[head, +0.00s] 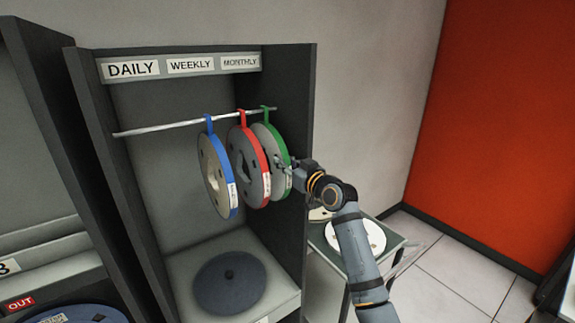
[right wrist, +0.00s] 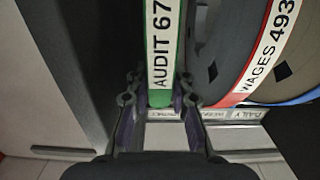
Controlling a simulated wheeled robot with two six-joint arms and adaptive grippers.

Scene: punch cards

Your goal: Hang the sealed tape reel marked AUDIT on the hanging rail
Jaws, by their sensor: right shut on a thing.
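The AUDIT reel (head: 281,147) is a grey disc with a green band and a green hook. Its label AUDIT 67 shows in the right wrist view (right wrist: 160,50). In the head view its hook is at the right end of the hanging rail (head: 160,128) and looks to be over it; contact is hard to tell. My right gripper (head: 288,171) is shut on the reel's near rim, with a finger on each side of the band in the right wrist view (right wrist: 159,80). My left gripper is not in view.
A red reel (head: 246,150) marked WAGES and a blue reel (head: 216,175) hang just left. The cabinet's right wall (head: 297,85) is close to the green reel. A dark disc (head: 230,283) lies below. A side table (head: 385,245) holding a pale disc stands right.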

